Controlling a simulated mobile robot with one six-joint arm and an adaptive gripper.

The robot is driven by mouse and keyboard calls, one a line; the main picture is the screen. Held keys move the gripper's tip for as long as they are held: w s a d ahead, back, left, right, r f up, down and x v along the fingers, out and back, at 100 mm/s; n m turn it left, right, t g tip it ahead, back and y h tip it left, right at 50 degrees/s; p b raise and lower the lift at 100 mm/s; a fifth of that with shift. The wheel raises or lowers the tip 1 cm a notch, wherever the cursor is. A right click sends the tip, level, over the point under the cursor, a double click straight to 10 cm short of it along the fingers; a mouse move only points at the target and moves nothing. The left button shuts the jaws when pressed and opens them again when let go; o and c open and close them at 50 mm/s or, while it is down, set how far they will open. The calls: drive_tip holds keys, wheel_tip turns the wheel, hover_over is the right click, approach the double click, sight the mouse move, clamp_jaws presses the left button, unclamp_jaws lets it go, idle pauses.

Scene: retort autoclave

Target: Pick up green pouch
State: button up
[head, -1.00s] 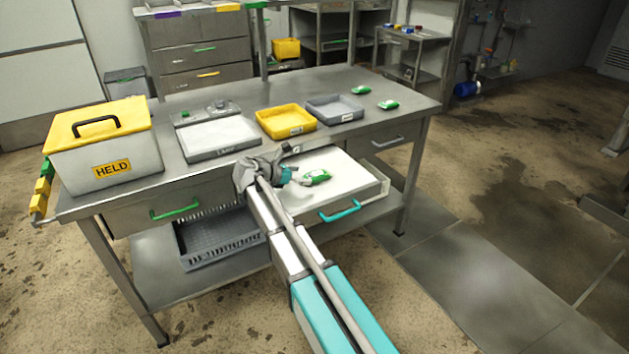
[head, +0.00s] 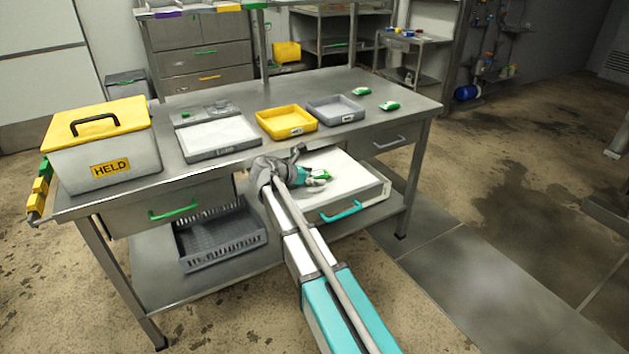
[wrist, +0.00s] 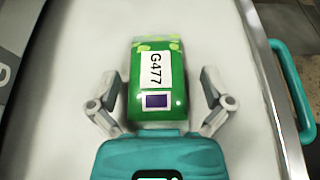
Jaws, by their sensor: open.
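A green pouch (wrist: 157,82) with a white label reading G477 lies flat in the open white drawer (wrist: 220,40) of the steel table. In the head view the pouch (head: 321,174) is partly hidden by my gripper (head: 312,177). In the wrist view my gripper (wrist: 160,102) is open, with one finger on each side of the pouch's lower half. A gap shows between each finger and the pouch. Two more green pouches lie on the tabletop at the back right, one farther back (head: 361,91) and one nearer (head: 390,106).
On the table (head: 240,170) stand a yellow-lidded box marked HELD (head: 105,155), a scale-like tray (head: 217,137), a yellow tray (head: 286,123) and a grey tray (head: 335,110). The drawer's turquoise handle (head: 341,211) faces front. A grey crate (head: 219,240) sits on the lower shelf.

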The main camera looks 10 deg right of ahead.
idle(0.5)
drive_tip(key=c, duration=1.2)
drive_tip(key=shift+r, duration=0.1)
drive_tip(key=shift+r+p, duration=0.9)
drive_tip(key=shift+p, duration=0.15)
drive_tip(key=s+d+r+p, duration=0.8)
drive_tip(key=d+r+p, duration=0.3)
drive_tip(key=shift+d, duration=0.25)
drive_tip(key=shift+r, duration=0.15)
